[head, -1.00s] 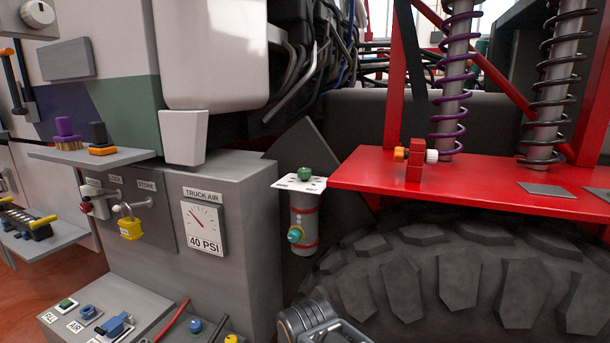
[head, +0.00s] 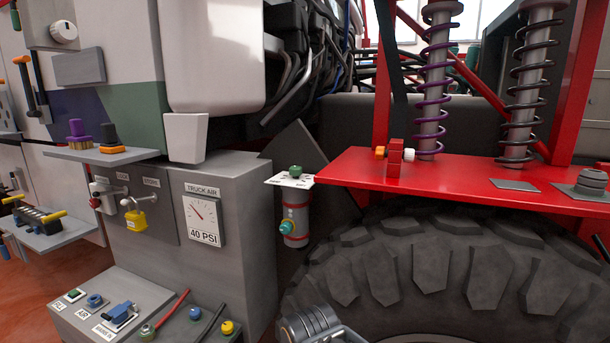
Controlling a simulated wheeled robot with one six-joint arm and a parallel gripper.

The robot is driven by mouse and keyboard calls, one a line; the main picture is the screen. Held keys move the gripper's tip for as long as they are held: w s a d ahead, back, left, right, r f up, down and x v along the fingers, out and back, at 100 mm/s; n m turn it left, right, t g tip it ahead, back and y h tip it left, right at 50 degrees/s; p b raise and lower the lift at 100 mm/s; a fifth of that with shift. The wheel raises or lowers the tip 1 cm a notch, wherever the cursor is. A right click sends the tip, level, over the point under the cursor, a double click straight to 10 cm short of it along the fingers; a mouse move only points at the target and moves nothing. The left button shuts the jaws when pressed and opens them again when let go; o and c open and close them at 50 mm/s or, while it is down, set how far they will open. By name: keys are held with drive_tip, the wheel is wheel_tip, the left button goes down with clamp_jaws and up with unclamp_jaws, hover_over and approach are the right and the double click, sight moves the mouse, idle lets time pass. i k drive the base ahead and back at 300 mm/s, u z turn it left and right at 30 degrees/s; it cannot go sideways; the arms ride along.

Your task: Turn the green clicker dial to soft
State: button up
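The green clicker dial (head: 296,170) sits on a small white plate (head: 291,181) with dark markings. The markings are too small to read, so I cannot tell the dial's setting. The plate tops an upright grey cylinder (head: 296,212) with red bands and a teal knob (head: 286,227) low on its front. A grey ridged part of my arm shows at the bottom edge, below and apart from the dial. My gripper's fingers are not in view.
A red shelf (head: 440,178) adjoins the plate's right side, above a large tyre (head: 430,270). It carries a red block (head: 395,157) and coil-spring shocks (head: 432,85). Left stands a grey cabinet (head: 245,215) with a gauge (head: 202,216). Open space lies in front of the cylinder.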

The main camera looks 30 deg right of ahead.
sight(295, 172)
drive_tip(key=u, duration=0.5)
drive_tip(key=i, duration=0.95)
drive_tip(key=z, duration=0.65)
